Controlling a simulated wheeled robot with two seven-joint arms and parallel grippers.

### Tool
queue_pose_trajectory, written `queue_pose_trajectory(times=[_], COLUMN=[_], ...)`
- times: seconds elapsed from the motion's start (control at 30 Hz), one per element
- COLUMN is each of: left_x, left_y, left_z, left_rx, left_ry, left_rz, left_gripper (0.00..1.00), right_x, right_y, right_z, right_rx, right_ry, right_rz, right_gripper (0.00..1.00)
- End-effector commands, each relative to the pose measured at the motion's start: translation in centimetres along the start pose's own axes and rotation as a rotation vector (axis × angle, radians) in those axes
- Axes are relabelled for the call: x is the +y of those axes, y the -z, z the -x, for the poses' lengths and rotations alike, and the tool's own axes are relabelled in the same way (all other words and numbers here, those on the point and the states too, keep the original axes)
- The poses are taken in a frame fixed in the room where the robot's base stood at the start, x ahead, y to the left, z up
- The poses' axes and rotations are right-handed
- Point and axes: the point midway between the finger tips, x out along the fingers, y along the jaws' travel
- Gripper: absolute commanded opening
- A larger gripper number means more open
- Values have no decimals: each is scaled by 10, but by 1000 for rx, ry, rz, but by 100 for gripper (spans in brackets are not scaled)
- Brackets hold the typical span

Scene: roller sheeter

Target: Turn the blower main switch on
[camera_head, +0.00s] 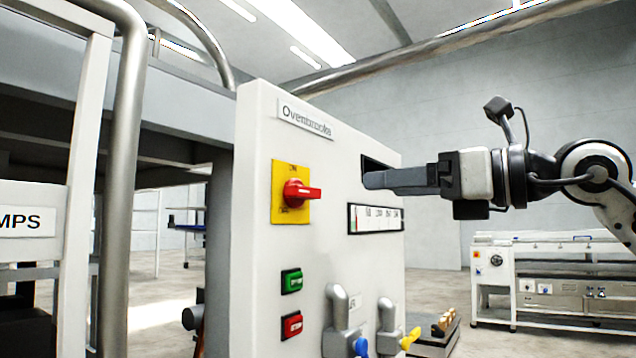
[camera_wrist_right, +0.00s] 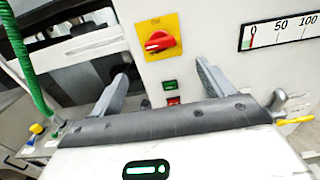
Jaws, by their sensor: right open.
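The main switch is a red rotary knob (camera_head: 300,193) on a yellow square plate (camera_head: 283,215), high on the front of a white control cabinet (camera_head: 258,130). Its handle lies about level. In the wrist view the red knob (camera_wrist_right: 160,41) shows ahead of and above the fingers. My right gripper (camera_head: 368,180) comes in from the right, in front of the cabinet, apart from the knob. In the wrist view its two fingers (camera_wrist_right: 163,78) stand wide apart with nothing between them. My left gripper is out of view.
Below the switch are a green button (camera_head: 291,281) and a red button (camera_head: 291,325). A gauge (camera_head: 376,218) is beside my right gripper. Grey levers (camera_head: 338,310) with blue and yellow ends jut out lower down. A steel pipe (camera_head: 124,150) stands left. Another machine (camera_head: 545,275) stands behind right.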

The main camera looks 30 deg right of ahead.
Motion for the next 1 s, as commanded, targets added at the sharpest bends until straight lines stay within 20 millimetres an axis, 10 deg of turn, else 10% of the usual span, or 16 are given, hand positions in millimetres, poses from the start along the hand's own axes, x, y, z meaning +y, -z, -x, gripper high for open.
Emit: queue_pose_trajectory(times=[0.5,1.0], left_x=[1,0], left_y=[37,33], left_z=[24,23], left_rx=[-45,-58], left_ry=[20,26], left_rz=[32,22], left_gripper=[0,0], right_x=[2,1], right_y=[-4,0], right_z=[-106,-124], right_rx=[-1,1], right_ry=[-7,-3], right_rz=[-5,-1], right_gripper=[80,80])
